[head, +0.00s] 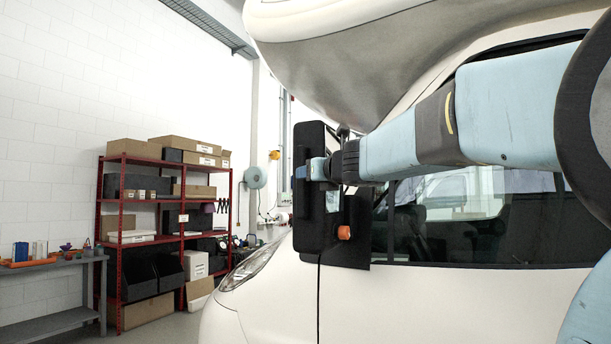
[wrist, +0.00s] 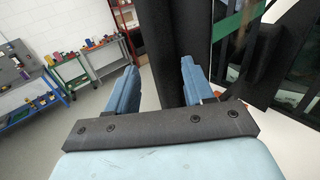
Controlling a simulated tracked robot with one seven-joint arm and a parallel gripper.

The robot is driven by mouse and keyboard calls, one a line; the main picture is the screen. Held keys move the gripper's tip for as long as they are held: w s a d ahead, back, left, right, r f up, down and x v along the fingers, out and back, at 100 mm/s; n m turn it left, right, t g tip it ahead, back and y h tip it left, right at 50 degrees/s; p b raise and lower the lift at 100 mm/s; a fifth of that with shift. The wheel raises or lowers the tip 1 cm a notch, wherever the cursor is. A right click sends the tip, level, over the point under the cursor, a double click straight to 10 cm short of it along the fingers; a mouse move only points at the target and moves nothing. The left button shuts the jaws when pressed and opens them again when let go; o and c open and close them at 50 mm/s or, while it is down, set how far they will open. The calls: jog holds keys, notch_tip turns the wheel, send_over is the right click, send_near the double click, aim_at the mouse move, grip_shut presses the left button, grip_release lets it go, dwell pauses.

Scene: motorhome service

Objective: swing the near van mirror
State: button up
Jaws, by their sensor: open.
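The near van mirror (head: 308,146) is a tall black housing on the side of the white van, upright, with an orange knob (head: 343,232) low on its mount. My arm reaches in from the right, and my gripper (head: 316,169) is at mid-height of the mirror, covering part of it. In the wrist view my gripper (wrist: 158,76) has its two blue fingers spread apart. The dark mirror (wrist: 172,40) stands upright beyond and partly between the fingertips, more behind the right finger. I cannot tell whether either finger touches it.
The van's white door (head: 450,295) and side window (head: 470,225) lie close beneath and behind my arm. A red shelf rack (head: 122,215) with boxes and a grey bench (head: 50,265) stand left.

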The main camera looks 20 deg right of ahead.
aim_at(305, 206)
jog(key=s, duration=0.9)
jog(key=shift+s+r, duration=0.15)
jog(key=shift+s, duration=0.1)
jog(key=shift+d, duration=0.1)
jog(key=shift+c, duration=0.2)
jog(key=shift+c, duration=0.7)
jog(key=shift+w+d+f+y, duration=0.2)
jog(key=shift+w+f+y, duration=0.1)
jog(key=shift+c, duration=0.7)
jog(key=w+d+f+n+g+y, duration=0.1)
jog(key=w+d+f+n+y, duration=0.1)
jog(key=f+y, duration=0.1)
jog(key=w+d+f+n+g+y, duration=0.1)
jog(key=shift+w+d+f+g, duration=0.3)
jog(key=shift+d, duration=0.05)
jog(key=c, duration=0.6)
jog(key=d+f+n+y, duration=0.1)
jog(key=d+y, duration=0.1)
jog(key=s+d+f+n+g+y, duration=0.1)
jog(key=d+n+y, duration=0.1)
jog(key=s+d+f+n+g+y, duration=0.1)
jog(key=d+y, duration=0.1)
jog(key=d, duration=0.1)
jog(key=shift+f+n, duration=0.2)
jog(key=shift+n, duration=0.1)
grip_shut()
jog(key=x, duration=1.4)
jog(key=shift+s+a, duration=0.1)
